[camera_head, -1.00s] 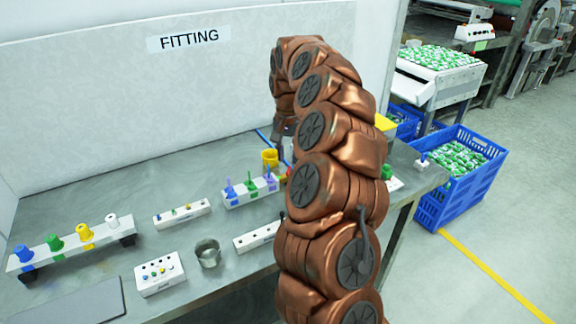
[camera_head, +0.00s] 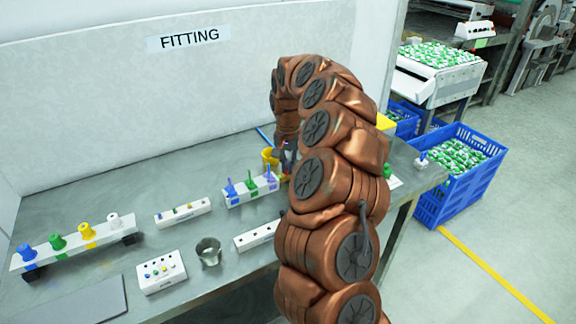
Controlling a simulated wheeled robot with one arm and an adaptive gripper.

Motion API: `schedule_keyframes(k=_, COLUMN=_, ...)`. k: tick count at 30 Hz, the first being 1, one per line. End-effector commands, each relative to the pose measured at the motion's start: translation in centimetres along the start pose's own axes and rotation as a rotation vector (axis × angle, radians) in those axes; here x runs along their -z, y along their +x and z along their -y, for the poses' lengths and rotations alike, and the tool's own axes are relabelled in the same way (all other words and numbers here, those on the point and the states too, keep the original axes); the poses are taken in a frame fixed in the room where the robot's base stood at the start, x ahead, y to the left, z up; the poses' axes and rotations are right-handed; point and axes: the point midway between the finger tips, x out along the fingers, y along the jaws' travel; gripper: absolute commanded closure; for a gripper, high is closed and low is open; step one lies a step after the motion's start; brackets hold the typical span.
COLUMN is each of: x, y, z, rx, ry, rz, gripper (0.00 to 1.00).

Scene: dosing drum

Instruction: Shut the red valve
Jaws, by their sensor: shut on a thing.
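My gripper (camera_head: 286,158) is at the back right of the bench, partly hidden by my own copper-coloured arm. It points down and its jaws are small and dark in this view. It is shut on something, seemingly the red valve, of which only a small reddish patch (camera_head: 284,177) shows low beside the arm. The rest of the valve and the contact with the jaws are hidden, so I cannot tell how far the valve is turned.
A yellow cup (camera_head: 269,158) stands just left of my gripper. A white block with blue, green and purple pegs (camera_head: 250,190) is in front of it. A metal cup (camera_head: 208,251) and a rack with coloured knobs (camera_head: 75,244) stand further left.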

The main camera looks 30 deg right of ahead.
Motion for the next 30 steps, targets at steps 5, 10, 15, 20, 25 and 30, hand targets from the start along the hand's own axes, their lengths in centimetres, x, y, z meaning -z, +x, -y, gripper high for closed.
schedule_keyframes(k=5, x=0.0, y=-0.01, z=0.0, rx=0.0, ry=0.0, rz=0.0, gripper=1.0)
schedule_keyframes(k=10, x=0.0, y=0.02, z=-0.01, rx=0.0, ry=-0.003, rz=0.0, gripper=1.0)
schedule_keyframes(k=15, x=0.0, y=0.1, z=-0.06, rx=0.0, ry=-0.037, rz=0.001, gripper=1.0)
schedule_keyframes(k=20, x=0.0, y=0.17, z=-0.08, rx=-0.002, ry=-0.119, rz=0.0, gripper=1.0)
schedule_keyframes(k=25, x=-0.01, y=0.22, z=-0.15, rx=-0.001, ry=-0.248, rz=0.001, gripper=1.0)
schedule_keyframes(k=30, x=0.0, y=0.17, z=-0.19, rx=-0.001, ry=-0.397, rz=0.002, gripper=1.0)
